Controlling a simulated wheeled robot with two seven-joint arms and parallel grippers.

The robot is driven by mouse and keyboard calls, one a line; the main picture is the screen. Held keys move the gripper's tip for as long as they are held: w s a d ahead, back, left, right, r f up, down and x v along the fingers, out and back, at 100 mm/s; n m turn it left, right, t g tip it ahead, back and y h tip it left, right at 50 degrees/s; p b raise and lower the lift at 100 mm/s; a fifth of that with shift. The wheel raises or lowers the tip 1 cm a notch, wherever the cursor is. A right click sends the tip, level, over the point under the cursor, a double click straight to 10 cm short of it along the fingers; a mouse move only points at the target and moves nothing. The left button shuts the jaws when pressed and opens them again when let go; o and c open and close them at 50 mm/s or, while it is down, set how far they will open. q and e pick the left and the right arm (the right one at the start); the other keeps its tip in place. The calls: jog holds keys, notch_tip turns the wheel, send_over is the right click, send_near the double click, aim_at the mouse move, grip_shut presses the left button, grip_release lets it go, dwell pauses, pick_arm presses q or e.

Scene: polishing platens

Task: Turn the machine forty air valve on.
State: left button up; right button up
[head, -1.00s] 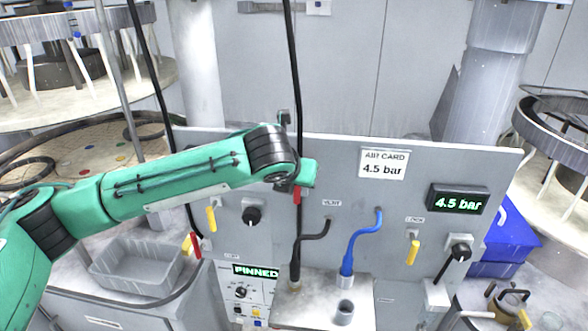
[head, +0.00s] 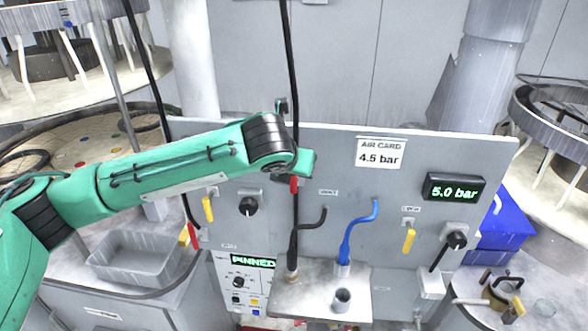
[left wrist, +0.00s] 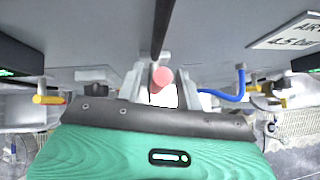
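A red lever handle (head: 294,184) shows on the grey panel, partly hidden by my left wrist. My left gripper (left wrist: 160,83) is at this lever, mostly hidden in the head view. In the left wrist view the round pink-red end of the handle (left wrist: 162,78) sits between the two grey fingers. I cannot tell whether the fingers press on it. The pressure display (head: 455,189) reads 5.0 bar. The air card (head: 380,153) reads 4.5 bar. My right gripper is not in view.
Yellow levers hang at the left (head: 208,209) and right (head: 409,241) of the panel. Black knobs (head: 248,205) and blue (head: 358,230) and black hoses are near. A lower box shows PINNED (head: 253,262). A grey tray (head: 138,255) is at left, a blue bin (head: 505,225) at right.

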pick_arm(q)
jog(key=b+v, duration=0.5)
jog(key=v, duration=0.8)
jog(key=shift+s+r, duration=0.15)
jog(key=shift+r, duration=0.05)
